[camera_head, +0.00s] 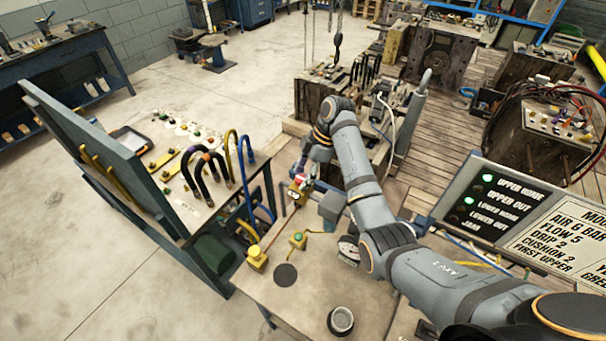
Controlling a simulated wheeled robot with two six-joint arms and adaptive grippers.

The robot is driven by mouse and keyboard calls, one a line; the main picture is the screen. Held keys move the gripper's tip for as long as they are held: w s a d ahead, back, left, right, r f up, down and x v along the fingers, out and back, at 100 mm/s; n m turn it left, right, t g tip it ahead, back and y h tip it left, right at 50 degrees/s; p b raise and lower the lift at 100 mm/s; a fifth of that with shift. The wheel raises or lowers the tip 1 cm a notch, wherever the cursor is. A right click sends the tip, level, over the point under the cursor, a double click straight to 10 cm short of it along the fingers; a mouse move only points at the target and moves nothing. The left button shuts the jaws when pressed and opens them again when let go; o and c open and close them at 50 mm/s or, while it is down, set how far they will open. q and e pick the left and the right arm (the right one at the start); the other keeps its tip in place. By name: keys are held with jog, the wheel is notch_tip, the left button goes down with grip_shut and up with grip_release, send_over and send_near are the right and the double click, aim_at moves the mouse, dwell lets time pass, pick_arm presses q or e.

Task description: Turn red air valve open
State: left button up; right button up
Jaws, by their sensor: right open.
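A small red valve handle (299,180) shows at the back of the bench, on a yellow fitting just below the end of my right arm. My right gripper (303,167) points down at the red handle from above. It is small and dark here; its jaws are open, and I cannot tell whether they touch the handle or stand around it. The wrist partly hides what is behind the valve. My left gripper is not in view.
A dark round cup (340,321) is near the front. A rack with curved hoses (205,170) stands left; a status panel (490,205) stands right.

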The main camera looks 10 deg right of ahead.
aim_at(301, 177)
jog(key=v, duration=0.3)
jog(key=shift+w, duration=0.1)
jog(key=d, duration=1.2)
jog(key=shift+f, duration=0.1)
